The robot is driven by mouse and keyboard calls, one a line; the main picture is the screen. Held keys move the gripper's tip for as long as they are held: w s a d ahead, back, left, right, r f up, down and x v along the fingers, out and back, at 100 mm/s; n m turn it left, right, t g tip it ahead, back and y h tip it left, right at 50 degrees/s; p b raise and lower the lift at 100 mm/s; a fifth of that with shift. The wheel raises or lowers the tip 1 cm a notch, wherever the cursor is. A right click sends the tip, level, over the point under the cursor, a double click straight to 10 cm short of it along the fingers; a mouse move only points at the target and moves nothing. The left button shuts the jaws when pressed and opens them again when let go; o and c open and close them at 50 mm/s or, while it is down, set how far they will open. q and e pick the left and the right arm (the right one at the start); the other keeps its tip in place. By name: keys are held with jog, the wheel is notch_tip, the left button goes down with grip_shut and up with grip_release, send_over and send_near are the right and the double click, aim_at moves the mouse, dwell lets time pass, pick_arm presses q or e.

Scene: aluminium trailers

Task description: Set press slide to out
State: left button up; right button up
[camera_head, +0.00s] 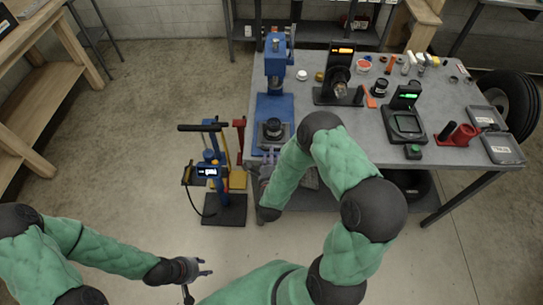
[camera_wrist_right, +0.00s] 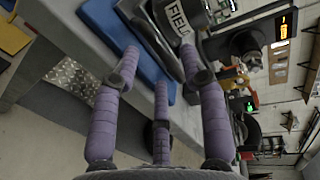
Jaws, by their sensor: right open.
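The blue press (camera_head: 276,70) stands at the left end of the grey table. Its slide (camera_head: 262,137) is a dark plate at the foot of the press, with a round black part (camera_head: 274,127) on it. In the right wrist view this part (camera_wrist_right: 178,18) has a white label reading "FIELD". My right gripper (camera_head: 268,158) is at the table's front edge, just in front of the slide. In its wrist view its purple fingers (camera_wrist_right: 160,66) are spread, with nothing between them. I cannot tell whether a fingertip touches the slide. My left gripper (camera_head: 203,267) is open and empty, low over the floor.
A black spindle device (camera_head: 338,85), a green-screen scale (camera_head: 405,122), a red holder (camera_head: 459,137) and grey trays (camera_head: 502,148) stand on the table (camera_head: 310,112). A blue and yellow pallet-truck-like stand (camera_head: 212,172) is left of the table.

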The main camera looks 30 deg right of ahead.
jog(key=v, duration=1.1)
jog(key=shift+a, duration=0.15)
jog(key=a+f+n+g+y+b, duration=0.1)
jog(key=a+f+n+g+y, duration=0.5)
jog(key=f+n, duration=0.5)
jog(key=s+a+f+n+g+y+b, duration=0.1)
jog(key=s+a+f+n+g+y, duration=0.5)
jog(key=s+n, duration=0.5)
jog(key=shift+a+f+g, duration=0.5)
jog(key=shift+a+f, duration=0.15)
jog(key=shift+a, duration=0.3)
dwell(0.3)
